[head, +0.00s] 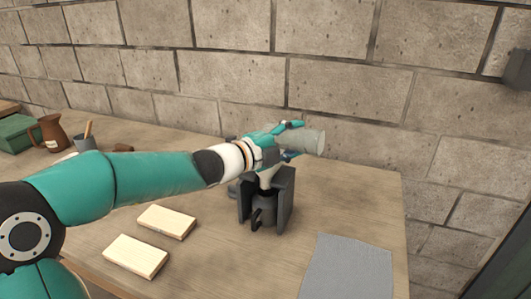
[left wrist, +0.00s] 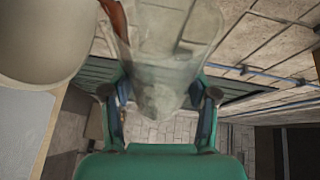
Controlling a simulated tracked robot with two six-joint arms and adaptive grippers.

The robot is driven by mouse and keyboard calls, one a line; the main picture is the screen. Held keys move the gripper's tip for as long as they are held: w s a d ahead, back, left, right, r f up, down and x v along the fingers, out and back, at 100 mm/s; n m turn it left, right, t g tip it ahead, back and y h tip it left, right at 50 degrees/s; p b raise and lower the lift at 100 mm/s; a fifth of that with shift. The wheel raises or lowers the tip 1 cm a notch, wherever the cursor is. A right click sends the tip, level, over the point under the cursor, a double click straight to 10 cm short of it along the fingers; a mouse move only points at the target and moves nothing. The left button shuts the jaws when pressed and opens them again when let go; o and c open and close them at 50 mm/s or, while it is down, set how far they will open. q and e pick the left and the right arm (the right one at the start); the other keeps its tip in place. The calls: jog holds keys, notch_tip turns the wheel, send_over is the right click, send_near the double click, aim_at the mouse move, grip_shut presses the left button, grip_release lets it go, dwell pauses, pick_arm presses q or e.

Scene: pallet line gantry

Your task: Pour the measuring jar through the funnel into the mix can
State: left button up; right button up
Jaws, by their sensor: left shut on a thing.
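My left gripper (head: 290,140) is shut on the clear measuring jar (head: 308,141), which lies tilted close to horizontal above the table. In the left wrist view the jar (left wrist: 165,50) sits between both fingers (left wrist: 160,105); how much it holds I cannot tell. Below the gripper stands the dark grey mix can (head: 264,211) between the upright plates of a dark holder (head: 285,195). The pale funnel (head: 267,181) shows above the can, partly hidden by the gripper and holder. A pale rounded surface (left wrist: 40,35) fills the wrist view's upper left, probably the funnel. My right gripper is out of view.
Two pale wooden blocks (head: 166,222) (head: 135,256) lie left of the holder. A grey mat (head: 348,268) lies at the front right. A brown jug (head: 50,133) and a green box (head: 15,134) stand at the back left. A block wall (head: 220,75) rises behind the table.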

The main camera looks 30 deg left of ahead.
pick_arm(q)
jog(key=shift+d+r, duration=0.15)
jog(key=shift+r, duration=0.05)
jog(key=shift+r+n, duration=0.1)
jog(key=shift+n, duration=0.2)
